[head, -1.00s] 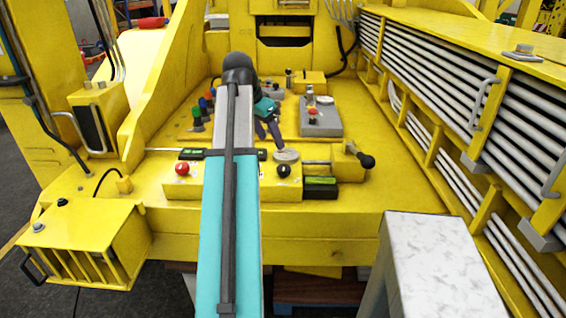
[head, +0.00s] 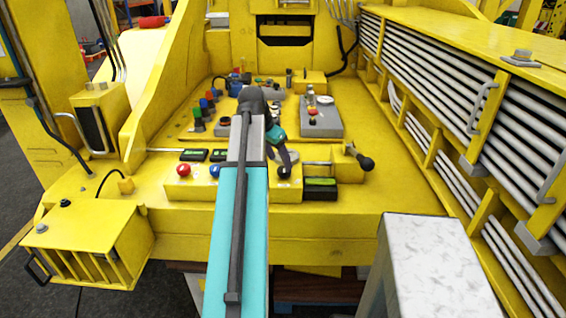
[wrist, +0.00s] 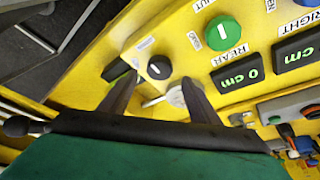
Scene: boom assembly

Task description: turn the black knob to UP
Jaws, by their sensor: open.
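The black knob (wrist: 159,67) sits on the yellow panel with a small white mark on its face. Small white labels lie beside it, too small to read. In the head view the black knob (head: 284,172) is at the right end of the front control row. My gripper (wrist: 160,79) is open, its two dark fingers pointing at the panel, one on each side of the knob in the wrist view. I cannot tell whether they touch it. In the head view my gripper (head: 288,160) is just above and behind the knob.
A green knob (wrist: 223,33) and a display reading 0 cm (wrist: 238,75) lie beside the black knob. A red knob (head: 183,170) and a blue knob (head: 214,171) stand left of my arm. A black-ended lever (head: 365,163) is at the right. A grey block (head: 437,260) stands front right.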

